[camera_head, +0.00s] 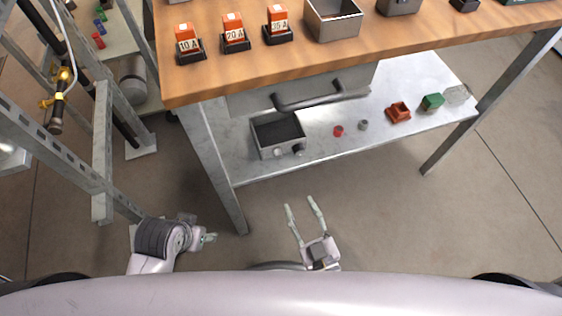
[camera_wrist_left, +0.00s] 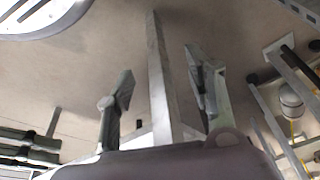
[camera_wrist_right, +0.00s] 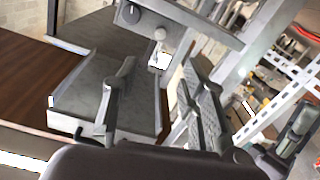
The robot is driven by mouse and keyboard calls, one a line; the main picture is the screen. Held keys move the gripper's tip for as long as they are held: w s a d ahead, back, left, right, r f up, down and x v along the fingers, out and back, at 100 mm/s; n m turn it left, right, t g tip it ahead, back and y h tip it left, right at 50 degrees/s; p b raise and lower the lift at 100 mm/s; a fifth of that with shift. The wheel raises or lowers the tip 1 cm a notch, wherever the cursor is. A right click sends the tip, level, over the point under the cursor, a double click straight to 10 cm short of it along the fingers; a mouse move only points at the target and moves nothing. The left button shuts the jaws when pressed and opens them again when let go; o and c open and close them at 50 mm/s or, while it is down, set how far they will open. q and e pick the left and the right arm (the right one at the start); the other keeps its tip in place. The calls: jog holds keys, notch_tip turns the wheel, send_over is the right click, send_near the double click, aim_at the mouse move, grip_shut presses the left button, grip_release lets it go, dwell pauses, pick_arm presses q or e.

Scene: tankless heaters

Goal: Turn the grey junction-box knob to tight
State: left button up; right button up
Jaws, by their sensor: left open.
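A grey open-topped box (camera_head: 262,148) sits on the lower shelf. A light knob (camera_head: 277,152) and a dark knob (camera_head: 298,148) are on its front; I cannot read any tight mark. In the right wrist view, a dark round knob (camera_wrist_right: 130,13) and a light knob (camera_wrist_right: 160,33) show at the top, apart from the fingers. My right gripper (camera_head: 303,207) is open and empty in front of and below the shelf. My left gripper (camera_head: 210,238) is low at the left, far from the box; its fingers are open and empty in the left wrist view (camera_wrist_left: 158,82).
The shelf (camera_head: 318,152) also holds a red cap (camera_head: 338,131), a small grey cylinder (camera_head: 363,125), an orange-brown tray (camera_head: 399,112) and a green block (camera_head: 432,102). The wooden bench top (camera_head: 215,80) and drawer handle (camera_head: 320,99) overhang it. A table leg (camera_head: 218,165) stands left.

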jog(key=b, duration=0.1)
send_near(279, 157)
jog(key=w, duration=0.3)
pick_arm(q)
jog(key=b+v, duration=0.1)
jog(key=v, duration=0.3)
jog(key=shift+s+a+r, duration=0.1)
pick_arm(e)
jog(key=x, duration=0.3)
jog(key=a+x, duration=0.1)
jog(key=x, duration=0.1)
jog(key=shift+w+a+f, duration=0.1)
jog(key=shift+w, duration=0.1)
grip_shut()
